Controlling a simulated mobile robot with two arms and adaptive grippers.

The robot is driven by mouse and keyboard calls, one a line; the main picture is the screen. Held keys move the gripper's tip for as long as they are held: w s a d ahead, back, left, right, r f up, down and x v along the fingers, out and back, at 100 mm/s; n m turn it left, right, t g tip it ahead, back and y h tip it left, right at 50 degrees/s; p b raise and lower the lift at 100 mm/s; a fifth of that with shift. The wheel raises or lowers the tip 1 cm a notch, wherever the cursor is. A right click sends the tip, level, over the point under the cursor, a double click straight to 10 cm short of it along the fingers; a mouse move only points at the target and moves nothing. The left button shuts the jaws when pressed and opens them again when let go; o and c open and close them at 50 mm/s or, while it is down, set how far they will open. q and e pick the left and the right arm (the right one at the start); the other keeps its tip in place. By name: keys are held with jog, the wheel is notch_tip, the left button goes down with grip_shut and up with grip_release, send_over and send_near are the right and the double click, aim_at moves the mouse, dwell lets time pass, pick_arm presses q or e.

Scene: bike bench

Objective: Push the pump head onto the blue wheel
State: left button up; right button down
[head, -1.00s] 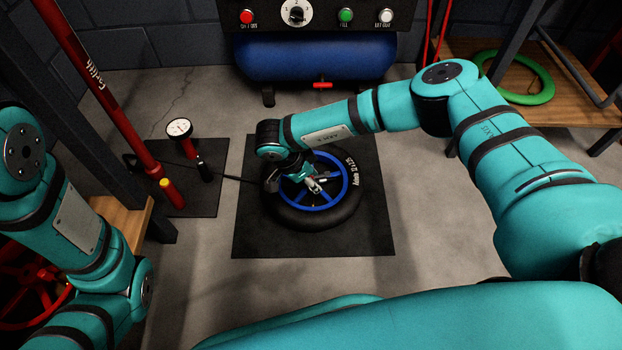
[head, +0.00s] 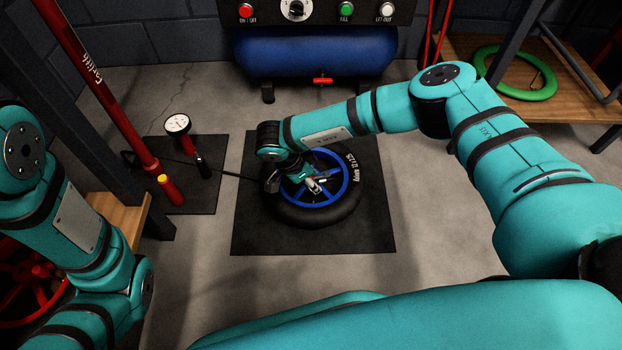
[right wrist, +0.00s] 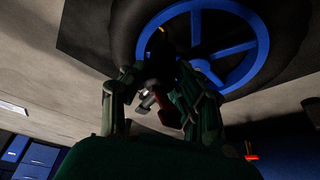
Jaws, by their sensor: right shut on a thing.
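The blue wheel (head: 346,182) lies flat in its black tyre on a dark mat in the head view. Its blue rim and spokes (right wrist: 262,50) also fill the top of the right wrist view. My right gripper (head: 313,184) is low over the wheel's hub area. In the right wrist view my right gripper (right wrist: 165,78) is shut on the pump head (right wrist: 167,108), a small dark red and grey piece in shadow. A small yellow-orange tip shows by the rim just beyond the fingers. Whether the pump head touches it is too dark to tell. My left gripper is out of view.
A pump gauge (head: 178,124) and red pump parts (head: 168,188) stand on a mat at left; a black hose runs to the wheel. A blue tank (head: 315,58) stands behind. A green ring (head: 530,90) lies on a wooden shelf at right. Floor right of the mat is clear.

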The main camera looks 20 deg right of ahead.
jog(key=shift+f+b, duration=0.3)
jog(key=shift+f, duration=0.25)
jog(key=c, duration=0.9)
grip_release()
jog(key=shift+r, duration=0.1)
